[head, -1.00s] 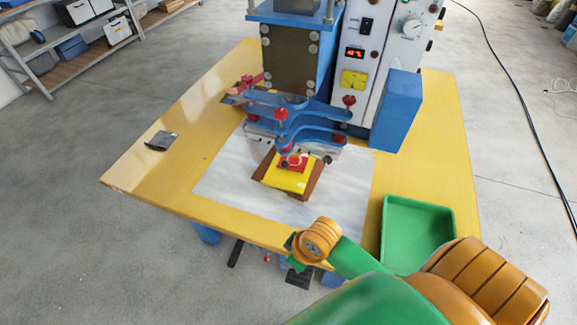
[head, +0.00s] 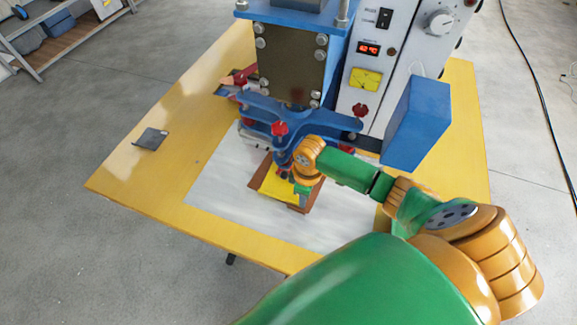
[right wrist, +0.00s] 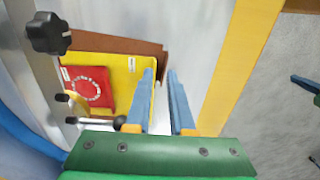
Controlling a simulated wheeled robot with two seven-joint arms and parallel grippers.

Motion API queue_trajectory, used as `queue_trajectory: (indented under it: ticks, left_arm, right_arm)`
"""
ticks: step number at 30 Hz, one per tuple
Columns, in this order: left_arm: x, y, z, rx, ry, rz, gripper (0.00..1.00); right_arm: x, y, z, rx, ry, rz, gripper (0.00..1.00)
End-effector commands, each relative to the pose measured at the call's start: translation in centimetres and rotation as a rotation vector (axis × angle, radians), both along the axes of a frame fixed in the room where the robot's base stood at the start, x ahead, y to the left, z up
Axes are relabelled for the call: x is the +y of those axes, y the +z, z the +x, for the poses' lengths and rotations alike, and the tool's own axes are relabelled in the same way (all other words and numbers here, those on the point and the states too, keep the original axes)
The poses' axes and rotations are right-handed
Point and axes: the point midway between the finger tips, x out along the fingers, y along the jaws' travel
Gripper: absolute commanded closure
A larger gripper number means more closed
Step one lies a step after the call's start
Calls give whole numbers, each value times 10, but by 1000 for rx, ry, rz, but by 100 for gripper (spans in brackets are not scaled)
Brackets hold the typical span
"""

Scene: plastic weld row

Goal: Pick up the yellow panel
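The yellow panel (head: 279,187) lies on a brown board (head: 262,170) under the blue press. In the right wrist view the yellow panel (right wrist: 112,66) carries a red square piece (right wrist: 90,90) with a ring of pale marks. My right gripper (head: 300,193) is over the right side of the panel and hides part of it. In the right wrist view its two blue fingers (right wrist: 162,85) are apart, with a narrow gap. The left finger overlaps the panel's right edge; I cannot tell whether it touches. My left gripper is not in view.
The blue press arms (head: 290,112) and black knob (right wrist: 48,34) are close beside the right gripper. A white control box (head: 385,70) and blue box (head: 417,120) stand behind my right arm. A dark flat piece (head: 151,138) lies on the yellow table (head: 130,180). The table's left side is mostly clear.

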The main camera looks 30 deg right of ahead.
Motion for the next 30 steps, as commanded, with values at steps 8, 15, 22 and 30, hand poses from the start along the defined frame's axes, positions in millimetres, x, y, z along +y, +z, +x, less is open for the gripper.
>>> queue_trajectory:
  ticks: [8, 15, 22, 30]
  left_arm:
    - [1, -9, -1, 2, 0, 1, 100]
    - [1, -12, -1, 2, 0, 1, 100]
    - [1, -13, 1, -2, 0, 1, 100]
    - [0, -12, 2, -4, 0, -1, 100]
  right_arm:
    - [1, -48, 7, 2, -2, -1, 79]
    - [1, -63, 4, 7, 2, -2, 79]
    - [2, -65, 3, 10, 3, -2, 100]
    - [1, -62, 5, 3, 1, -3, 100]
